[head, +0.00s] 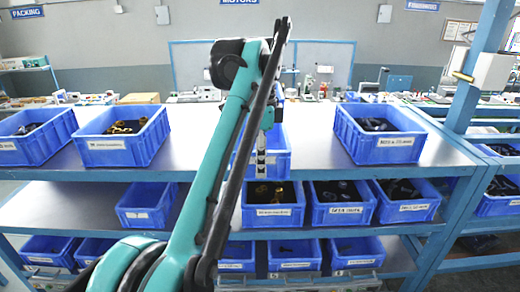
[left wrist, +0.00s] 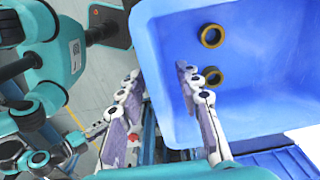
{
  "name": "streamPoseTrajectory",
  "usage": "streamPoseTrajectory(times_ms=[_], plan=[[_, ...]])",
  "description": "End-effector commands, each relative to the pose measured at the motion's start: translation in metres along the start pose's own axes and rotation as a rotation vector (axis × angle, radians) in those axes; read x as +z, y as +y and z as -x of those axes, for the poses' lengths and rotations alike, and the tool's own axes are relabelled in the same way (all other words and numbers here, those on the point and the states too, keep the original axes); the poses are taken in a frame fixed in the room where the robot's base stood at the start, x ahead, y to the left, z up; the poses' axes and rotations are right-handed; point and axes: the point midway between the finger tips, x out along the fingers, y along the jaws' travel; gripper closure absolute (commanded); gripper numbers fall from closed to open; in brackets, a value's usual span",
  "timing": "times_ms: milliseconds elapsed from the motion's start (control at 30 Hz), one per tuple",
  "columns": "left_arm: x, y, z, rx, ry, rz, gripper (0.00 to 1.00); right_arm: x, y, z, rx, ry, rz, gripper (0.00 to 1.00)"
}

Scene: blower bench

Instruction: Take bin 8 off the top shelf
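Blue bins stand on the top shelf (head: 310,150) in the head view. One bin (head: 276,163) is near the middle, partly hidden behind my left arm. My left gripper (head: 262,160) is in front of it. In the left wrist view, a blue bin (left wrist: 255,70) holds two brass-coloured rings (left wrist: 211,36). The fingers of my left gripper (left wrist: 160,105) are apart, one outside the bin and one over its inside, with the bin's wall between them. I cannot tell whether they touch it. The bin numbers are too small to read. My right gripper does not show.
Other top-shelf bins stand at the far left (head: 35,148), with brown parts at the left (head: 118,150), and with dark parts at the right (head: 385,150). More bins fill the lower shelves. A blue post (head: 475,70) rises at the right. The shelf between middle and right bins is clear.

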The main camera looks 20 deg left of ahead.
Motion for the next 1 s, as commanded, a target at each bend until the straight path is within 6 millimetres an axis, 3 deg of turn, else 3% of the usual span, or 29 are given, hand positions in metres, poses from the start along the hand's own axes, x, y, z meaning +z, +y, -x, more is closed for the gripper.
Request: streamPoseTrajectory(times_ms=[133, 367, 500, 533, 1000], plan=[[0.0003, 0.0006, -0.0111, 0.000, 0.000, 0.000, 0.66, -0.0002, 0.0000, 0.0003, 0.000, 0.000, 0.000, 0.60], [0.0003, 0.0005, -0.0124, 0.000, 0.000, 0.000, 0.66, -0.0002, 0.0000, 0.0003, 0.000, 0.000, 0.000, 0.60], [0.0003, 0.0005, -0.0123, 0.000, 0.000, 0.000, 0.97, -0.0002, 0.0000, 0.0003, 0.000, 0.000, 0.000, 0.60], [0.0003, 0.0005, -0.0123, 0.000, 0.000, 0.000, 1.00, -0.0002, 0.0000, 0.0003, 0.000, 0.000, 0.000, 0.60], [0.0002, 0.0007, -0.0095, 0.001, 0.000, 0.000, 1.00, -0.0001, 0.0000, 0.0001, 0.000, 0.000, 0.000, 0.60]])
